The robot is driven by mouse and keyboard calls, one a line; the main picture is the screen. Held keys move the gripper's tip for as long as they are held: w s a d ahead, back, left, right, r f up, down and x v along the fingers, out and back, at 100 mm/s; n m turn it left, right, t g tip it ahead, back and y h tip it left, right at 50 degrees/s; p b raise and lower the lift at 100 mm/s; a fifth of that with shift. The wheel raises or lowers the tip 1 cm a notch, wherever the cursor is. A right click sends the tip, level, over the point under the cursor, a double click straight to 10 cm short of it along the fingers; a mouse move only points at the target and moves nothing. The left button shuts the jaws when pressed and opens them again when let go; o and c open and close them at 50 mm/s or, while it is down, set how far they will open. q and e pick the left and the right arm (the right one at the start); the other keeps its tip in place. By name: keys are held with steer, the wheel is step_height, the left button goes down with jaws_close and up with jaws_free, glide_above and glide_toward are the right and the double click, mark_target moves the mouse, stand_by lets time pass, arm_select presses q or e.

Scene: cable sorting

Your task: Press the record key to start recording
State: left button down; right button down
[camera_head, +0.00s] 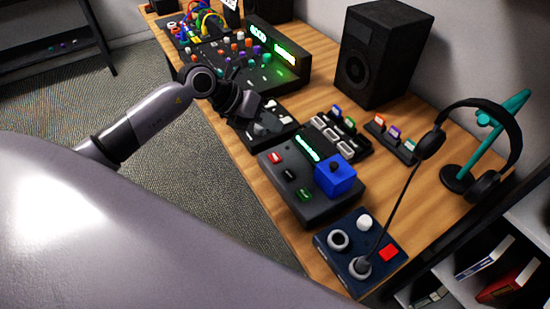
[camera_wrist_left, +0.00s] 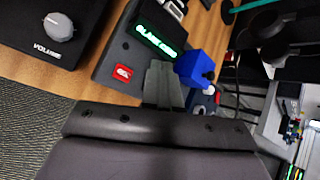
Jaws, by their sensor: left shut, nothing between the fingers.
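The recorder (camera_head: 325,208) is a dark box on the desk. It has a green lit display (camera_head: 307,149), a red key (camera_head: 276,158), a black key (camera_head: 291,175), a green key (camera_head: 304,194) and a blue block (camera_head: 336,175) on top. My left gripper (camera_head: 248,104) is up and left of the recorder in the head view. In the left wrist view its shut, empty fingers (camera_wrist_left: 163,84) appear just right of the red key (camera_wrist_left: 124,72), below the display (camera_wrist_left: 156,39). Contact with the recorder cannot be told. My right gripper is not in view.
A volume box (camera_wrist_left: 58,27) stands beside the recorder. A navy panel (camera_head: 325,238) with a red button and a microphone stem stands at the desk's near end. A speaker (camera_head: 378,50), a mixer (camera_head: 250,65) and headphones on a teal stand (camera_head: 480,155) stand farther off.

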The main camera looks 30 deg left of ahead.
arm_select(q)
steer(key=b, duration=0.5)
glide_above(271, 157)
step_height(271, 157, down, 6)
steer(key=shift+f, duration=0.75)
stand_by(0.9)
steer(key=shift+f, duration=0.15)
steer(key=shift+f+b, duration=0.3)
steer(key=shift+b, duration=0.05)
